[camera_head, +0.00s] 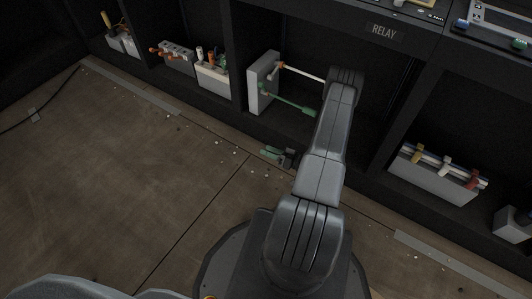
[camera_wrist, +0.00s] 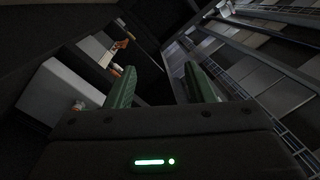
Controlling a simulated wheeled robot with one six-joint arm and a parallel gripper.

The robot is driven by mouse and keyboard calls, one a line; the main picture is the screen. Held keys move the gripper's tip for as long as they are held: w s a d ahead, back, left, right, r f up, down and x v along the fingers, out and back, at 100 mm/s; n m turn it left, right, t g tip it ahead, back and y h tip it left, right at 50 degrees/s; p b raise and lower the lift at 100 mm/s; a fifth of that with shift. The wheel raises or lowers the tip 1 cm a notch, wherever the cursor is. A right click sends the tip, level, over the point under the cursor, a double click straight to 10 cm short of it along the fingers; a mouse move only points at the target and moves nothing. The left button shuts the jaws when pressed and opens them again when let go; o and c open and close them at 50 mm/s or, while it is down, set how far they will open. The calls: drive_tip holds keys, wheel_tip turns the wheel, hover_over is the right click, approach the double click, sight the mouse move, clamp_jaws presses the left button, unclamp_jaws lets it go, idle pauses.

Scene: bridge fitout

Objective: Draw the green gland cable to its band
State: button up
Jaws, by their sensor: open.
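The green gland cable (camera_head: 290,101) sticks out to the right from a pale upright block (camera_head: 262,82) in the cabinet bay under the RELAY label. It ends in a thicker green tip near my arm. A white cable (camera_head: 304,73) with an orange gland leaves the same block above it. My gripper (camera_head: 272,153) is in front of the bay, below the green cable and apart from it. In the wrist view my gripper (camera_wrist: 160,88) has its two green fingers spread with nothing between them. I cannot make out the green cable or a band there.
Bays to the left hold a grey block (camera_head: 177,58) and a white box (camera_head: 213,78) with upright parts. A white box (camera_head: 437,181) with coloured clips sits in the right bay. Dark partitions and the shelf edge border the bays. The floor (camera_head: 130,180) at left is mostly clear.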

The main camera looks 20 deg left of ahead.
drive_tip(key=n, duration=0.1)
drive_tip(key=s+a+n, duration=0.1)
drive_tip(key=n, duration=0.2)
drive_tip(key=shift+s+a+r+g, duration=0.1)
drive_tip(key=shift+s+a+g, duration=0.05)
drive_tip(key=shift+s+g, duration=0.15)
drive_tip(key=shift+w, duration=0.1)
